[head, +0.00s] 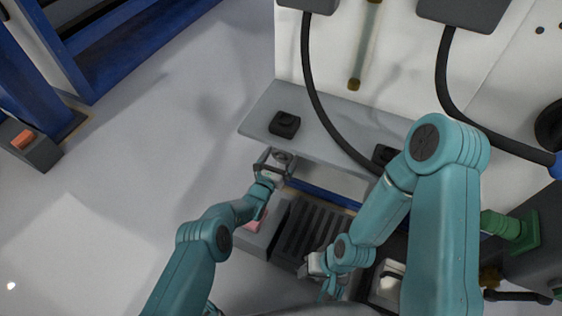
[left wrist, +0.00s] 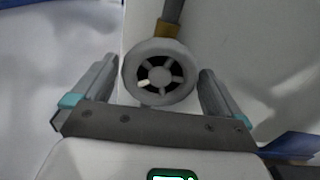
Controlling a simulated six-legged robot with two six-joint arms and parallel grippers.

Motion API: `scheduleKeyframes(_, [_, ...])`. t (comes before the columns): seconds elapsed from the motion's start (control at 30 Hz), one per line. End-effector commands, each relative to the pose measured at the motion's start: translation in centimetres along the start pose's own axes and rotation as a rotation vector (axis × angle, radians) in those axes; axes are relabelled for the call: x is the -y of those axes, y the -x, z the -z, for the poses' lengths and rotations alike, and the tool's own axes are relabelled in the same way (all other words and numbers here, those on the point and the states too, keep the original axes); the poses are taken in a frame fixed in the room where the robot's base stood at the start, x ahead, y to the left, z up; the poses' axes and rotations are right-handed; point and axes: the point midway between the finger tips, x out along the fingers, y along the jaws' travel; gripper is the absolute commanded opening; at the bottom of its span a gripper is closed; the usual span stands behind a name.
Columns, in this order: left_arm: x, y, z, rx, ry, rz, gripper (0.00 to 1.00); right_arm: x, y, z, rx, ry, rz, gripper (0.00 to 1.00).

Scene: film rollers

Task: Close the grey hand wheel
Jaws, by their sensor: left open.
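The grey hand wheel (left wrist: 152,88) is a round rim with spokes and dark gaps in the left wrist view. A brass collar (left wrist: 166,29) and a grey stem rise behind it. My left gripper (left wrist: 158,69) is open, with one finger on each side of the wheel; small gaps seem to show between fingers and rim. In the head view my left gripper (head: 275,161) is at the front edge of a grey shelf, and the wheel is hard to make out there. My right gripper (head: 316,264) is low, in front of a dark ribbed panel; its finger opening is unclear.
The grey shelf (head: 262,118) carries a black knob block (head: 285,124). Black cables (head: 313,95) hang down to the shelf area. A green fitting (head: 510,228) stands at right. A grey box with a red top (head: 254,226) is below my left gripper.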

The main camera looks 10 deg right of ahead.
Motion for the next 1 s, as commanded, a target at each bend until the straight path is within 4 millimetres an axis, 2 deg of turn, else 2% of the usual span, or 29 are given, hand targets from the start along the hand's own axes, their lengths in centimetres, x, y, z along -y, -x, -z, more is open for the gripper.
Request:
scheduleKeyframes(0.3, [-0.03,-0.56,-0.13,0.0,0.0,0.0,1.0,-0.14,-0.18,0.13,-0.003,-0.003,0.0,0.43])
scheduleKeyframes(0.33, [-0.03,-0.55,-0.12,0.0,0.0,0.0,0.97,-0.14,-0.18,0.13,-0.003,-0.003,0.0,0.43])
scheduleKeyframes(0.43, [-0.03,-0.54,-0.11,0.0,0.0,0.0,0.64,-0.13,-0.18,0.13,-0.003,-0.003,0.0,0.43])
scheduleKeyframes(0.47, [-0.03,-0.53,-0.11,0.0,0.0,0.0,0.59,-0.13,-0.18,0.13,-0.003,-0.003,0.0,0.43])
scheduleKeyframes(0.77, [-0.02,-0.51,-0.04,0.0,-0.026,0.0,0.59,-0.16,-0.26,0.14,-0.003,-0.003,0.0,0.43])
scheduleKeyframes(1.0, [0.02,-0.53,0.03,0.0,-0.148,0.001,0.59,-0.3,-0.52,0.2,-0.005,-0.004,-0.001,0.43])
